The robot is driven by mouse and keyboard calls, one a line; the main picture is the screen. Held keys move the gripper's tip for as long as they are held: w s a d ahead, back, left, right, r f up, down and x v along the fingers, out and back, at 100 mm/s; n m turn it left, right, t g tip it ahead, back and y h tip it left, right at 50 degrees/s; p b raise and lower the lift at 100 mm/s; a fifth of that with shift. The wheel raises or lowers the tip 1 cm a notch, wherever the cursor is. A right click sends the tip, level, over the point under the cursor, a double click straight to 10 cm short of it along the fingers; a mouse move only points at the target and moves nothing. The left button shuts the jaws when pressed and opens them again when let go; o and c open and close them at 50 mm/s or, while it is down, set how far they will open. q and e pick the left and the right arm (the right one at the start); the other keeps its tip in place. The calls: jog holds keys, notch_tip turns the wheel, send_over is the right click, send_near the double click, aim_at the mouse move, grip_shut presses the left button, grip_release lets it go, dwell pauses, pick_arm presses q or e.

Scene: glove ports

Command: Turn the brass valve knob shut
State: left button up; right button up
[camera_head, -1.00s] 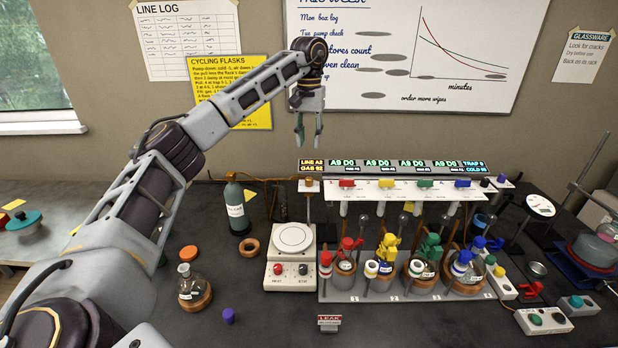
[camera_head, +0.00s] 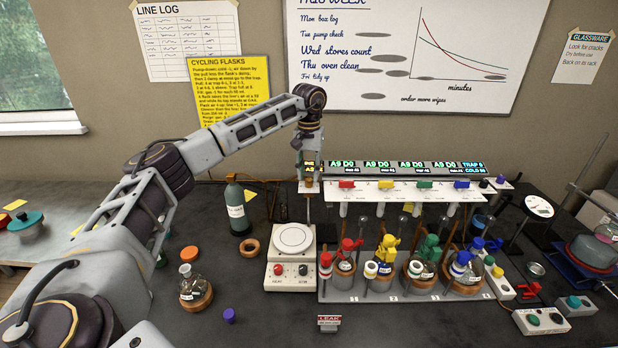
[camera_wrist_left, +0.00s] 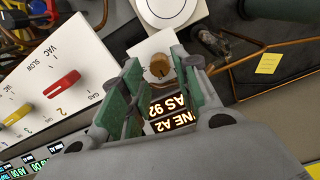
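The brass valve knob (camera_wrist_left: 160,67) sits on a pale block in the left wrist view, just beyond and between the fingertips. In the head view the knob (camera_head: 308,183) is small and partly hidden under my left gripper (camera_head: 309,166). My left gripper points down above it, its two green-padded fingers apart, with nothing held. I cannot tell whether the fingers touch the knob. The amber line display (camera_wrist_left: 172,112) shows between the fingers and is partly covered in the head view. My right gripper is not in view.
A row of coloured levers on a white panel (camera_head: 405,190) lies just right of the knob, above several flasks in a rack (camera_head: 400,290). A white-topped hotplate (camera_head: 292,240) stands in front. A green cylinder (camera_head: 235,207) stands to the left.

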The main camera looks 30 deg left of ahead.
aim_at(309, 179)
pick_arm(q)
jog(key=shift+f, duration=1.5)
grip_shut()
